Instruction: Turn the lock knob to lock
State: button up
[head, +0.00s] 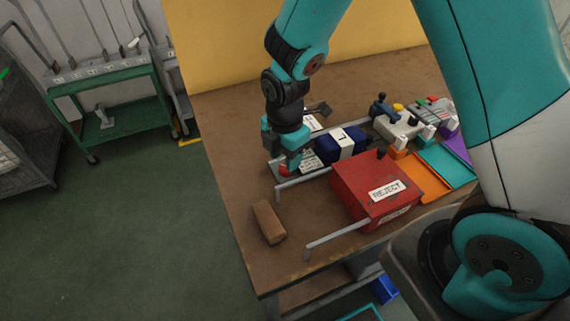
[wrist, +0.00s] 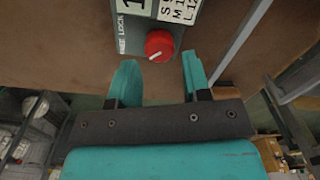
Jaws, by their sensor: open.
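The lock knob (wrist: 160,45) is red and round with a white pointer line, on a grey panel (wrist: 138,30) at the top of the wrist view. The words FREE and LOCK run along the panel's left edge. The pointer line slants, its visible end toward the lower left. My gripper (wrist: 158,78) is open, its two teal fingers apart just short of the knob, with the knob ahead of the gap. In the head view my gripper (head: 285,160) points down at the panel's near left end, and the red knob (head: 285,171) shows just below the fingers.
A red REJECT box (head: 365,190) stands right of the panel, with grey metal rails (head: 335,238) beside it. A brown block (head: 269,222) lies near the table's left edge. A dark blue and white device (head: 340,145) sits behind. Bare tabletop (head: 235,150) lies left.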

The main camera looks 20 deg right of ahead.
aim_at(284, 166)
jog(key=shift+f, duration=1.65)
jog(key=c, duration=0.7)
jog(key=shift+o, duration=0.2)
jog(key=m+p, duration=0.1)
jog(key=m, duration=0.3)
jog(key=shift+w+r+m, duration=0.1)
jog(key=shift+m, duration=2.2)
